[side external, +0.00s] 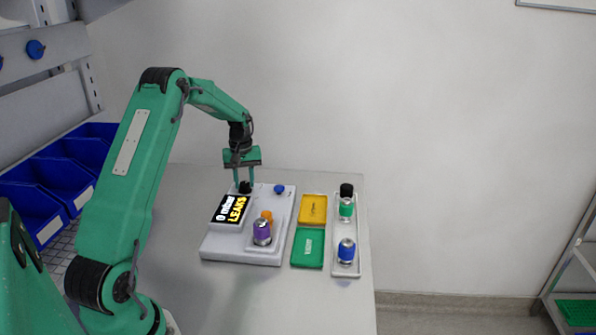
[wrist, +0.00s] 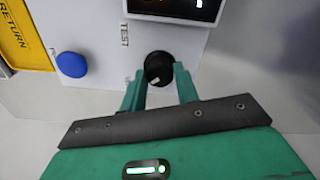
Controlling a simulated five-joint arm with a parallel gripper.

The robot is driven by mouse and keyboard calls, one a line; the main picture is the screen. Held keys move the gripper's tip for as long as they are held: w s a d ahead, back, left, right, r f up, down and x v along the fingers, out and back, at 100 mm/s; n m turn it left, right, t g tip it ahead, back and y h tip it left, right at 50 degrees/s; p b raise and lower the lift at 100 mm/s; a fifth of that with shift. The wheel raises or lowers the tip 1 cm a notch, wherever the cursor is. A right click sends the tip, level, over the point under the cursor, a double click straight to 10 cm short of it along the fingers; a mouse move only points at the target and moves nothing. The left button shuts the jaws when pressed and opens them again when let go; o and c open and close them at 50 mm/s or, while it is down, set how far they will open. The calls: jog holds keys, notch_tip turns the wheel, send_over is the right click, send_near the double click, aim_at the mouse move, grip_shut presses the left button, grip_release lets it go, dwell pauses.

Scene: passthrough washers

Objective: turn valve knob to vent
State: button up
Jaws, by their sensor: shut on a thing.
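The black valve knob (wrist: 158,68) stands on the white panel of the test unit (side external: 240,252). In the wrist view it sits between my fingertips, and a pale pointer mark shows on it. The knob also shows in the side view (side external: 245,187), below my fingers. My gripper (wrist: 160,77) is shut on the knob; it also shows in the side view (side external: 244,182), reaching down from above. The word TEST is printed on the panel beside the knob. No vent label can be read in either view.
A blue button (wrist: 72,65) is on the panel near the knob. The dark display (side external: 231,209) reads LEAKS. A yellow tray (side external: 313,210), a green tray (side external: 307,248) and a white rack (side external: 346,268) lie to the right.

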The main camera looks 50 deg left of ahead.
aim_at(245, 183)
jog(key=shift+r, duration=0.1)
jog(key=o, duration=1)
jog(key=shift+c, duration=0.2)
jog(key=shift+r, duration=3.85)
